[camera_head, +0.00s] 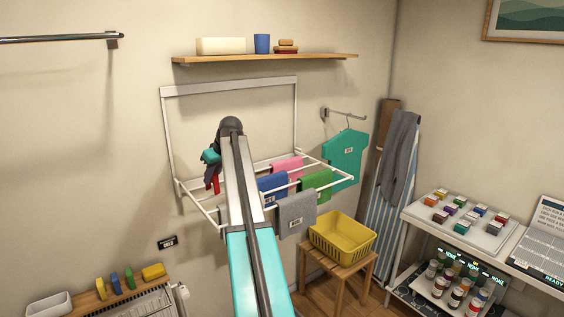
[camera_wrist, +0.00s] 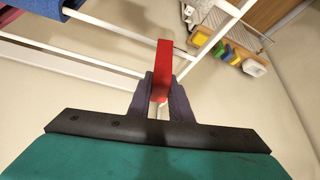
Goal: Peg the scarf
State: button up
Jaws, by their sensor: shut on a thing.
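My gripper (camera_wrist: 161,92) is shut on a red peg (camera_wrist: 163,62), which sticks out between the dark fingers in the wrist view. In the head view my gripper (camera_head: 208,174) is at the left part of the white drying rack (camera_head: 181,190), with the red peg (camera_head: 215,184) low beside it. Blue (camera_head: 272,187), pink (camera_head: 288,166), green (camera_head: 316,183) and grey (camera_head: 297,212) cloths hang on the rack's rails, right of my gripper. I cannot tell which cloth is the scarf. A long dark grey cloth (camera_head: 398,150) also hangs over the ironing board.
A yellow basket (camera_head: 342,238) stands on a wooden stool (camera_head: 340,266). A teal shirt (camera_head: 344,155) hangs on a wall hook. A wooden shelf (camera_head: 330,56) is above the rack. Coloured pegs (camera_head: 115,283) stand on a ledge at lower left. A white shelf unit stands right.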

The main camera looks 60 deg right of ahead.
jog(key=s+d+r+m, duration=0.1)
jog(key=s+d, duration=0.7)
jog(key=d, duration=0.3)
jog(key=s+d+r+m+h, duration=0.1)
jog(key=s+d+m, duration=0.1)
jog(key=s+d, duration=0.6)
jog(key=d, duration=0.3)
jog(key=shift+d+h+p, duration=0.2)
jog(key=shift+h+p, duration=0.1)
jog(key=shift+d, duration=0.2)
